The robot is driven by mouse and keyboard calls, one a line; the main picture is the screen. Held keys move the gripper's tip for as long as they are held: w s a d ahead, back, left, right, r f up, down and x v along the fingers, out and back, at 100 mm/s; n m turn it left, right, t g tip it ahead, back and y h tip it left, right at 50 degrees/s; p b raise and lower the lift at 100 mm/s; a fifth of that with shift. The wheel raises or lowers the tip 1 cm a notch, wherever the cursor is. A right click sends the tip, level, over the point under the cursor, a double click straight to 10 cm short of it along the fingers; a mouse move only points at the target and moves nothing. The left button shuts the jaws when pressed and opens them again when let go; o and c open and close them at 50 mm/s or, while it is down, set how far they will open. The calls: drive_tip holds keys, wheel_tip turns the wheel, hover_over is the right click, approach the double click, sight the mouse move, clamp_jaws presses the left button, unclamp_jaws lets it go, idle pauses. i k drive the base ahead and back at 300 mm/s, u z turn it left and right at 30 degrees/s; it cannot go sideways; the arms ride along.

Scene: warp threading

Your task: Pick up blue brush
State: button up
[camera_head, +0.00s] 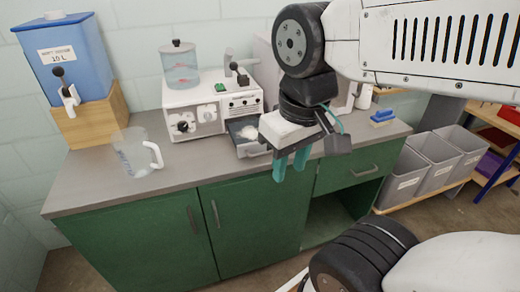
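The blue brush (383,116) lies near the right end of the grey countertop, blue on top with a pale underside. My gripper (291,166) hangs to the left of the brush and nearer the camera, in front of the counter's front edge. Its two teal fingers point down with a gap between them, and nothing shows in the gap. The gripper is clearly apart from the brush. No part of the brush is covered by the arm.
The countertop (88,182) also holds a clear jug (133,155), a blue water tank (72,62) on a wooden stand and a white machine (190,108) with an open drawer (248,150). Grey bins (407,180) stand to the right. Green cabinets (255,218) fill the front.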

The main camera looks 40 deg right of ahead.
sight(382, 118)
drive_tip(key=z, duration=1.7)
